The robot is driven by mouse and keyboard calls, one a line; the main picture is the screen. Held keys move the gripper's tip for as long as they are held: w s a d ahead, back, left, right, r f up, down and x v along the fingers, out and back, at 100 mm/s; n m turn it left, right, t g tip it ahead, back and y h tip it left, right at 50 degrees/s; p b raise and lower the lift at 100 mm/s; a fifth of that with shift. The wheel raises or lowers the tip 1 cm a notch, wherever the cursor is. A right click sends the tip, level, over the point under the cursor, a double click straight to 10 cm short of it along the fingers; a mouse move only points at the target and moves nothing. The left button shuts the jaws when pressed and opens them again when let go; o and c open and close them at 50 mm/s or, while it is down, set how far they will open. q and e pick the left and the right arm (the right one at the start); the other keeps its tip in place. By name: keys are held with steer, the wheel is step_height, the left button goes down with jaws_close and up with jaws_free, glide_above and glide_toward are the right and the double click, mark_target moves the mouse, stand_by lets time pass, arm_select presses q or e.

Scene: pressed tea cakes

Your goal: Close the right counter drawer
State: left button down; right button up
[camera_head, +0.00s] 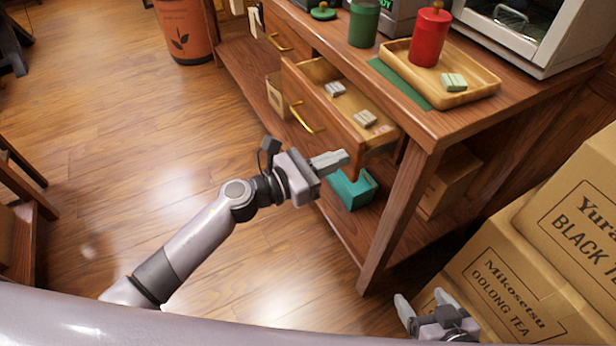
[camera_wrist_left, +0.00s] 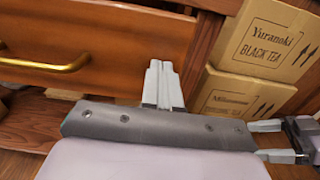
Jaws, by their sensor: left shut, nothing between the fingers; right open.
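The right counter drawer (camera_head: 340,114) is pulled out from the wooden counter and shows its inside, with small wrapped tea cakes (camera_head: 365,118) lying in it. Its brass handle (camera_head: 306,117) is on the front panel; the handle also shows in the left wrist view (camera_wrist_left: 45,63). My left gripper (camera_head: 343,160) is shut and empty, close to the right end of the drawer front; I cannot tell if it touches. In the left wrist view its fingers (camera_wrist_left: 162,85) are together before the drawer front (camera_wrist_left: 100,35). My right gripper (camera_head: 424,304) is open and empty at the lower right, near the boxes.
A second drawer with a brass handle (camera_head: 279,42) is further left and looks shut. A wooden tray (camera_head: 480,93) with a red canister (camera_head: 429,36) stands on the counter. A teal box (camera_head: 352,190) sits on the lower shelf.

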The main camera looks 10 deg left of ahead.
mark_target(374, 143)
arm_select(q)
steer(key=b+x, duration=0.3)
steer(key=x, duration=0.5)
steer(key=shift+w+d+f+b, duration=0.1)
steer(key=shift+w+d+b, duration=0.15)
steer(key=shift+b, duration=0.05)
steer(key=shift+w+d, duration=0.1)
steer(key=shift+d, duration=0.1)
steer(key=shift+r, duration=0.25)
arm_select(e)
steer(key=f, duration=0.3)
steer(key=shift+w+a+f, duration=0.1)
steer(key=shift+a+f, duration=0.25)
arm_select(q)
steer(key=shift+d+r, duration=0.1)
steer(key=shift+r, duration=0.05)
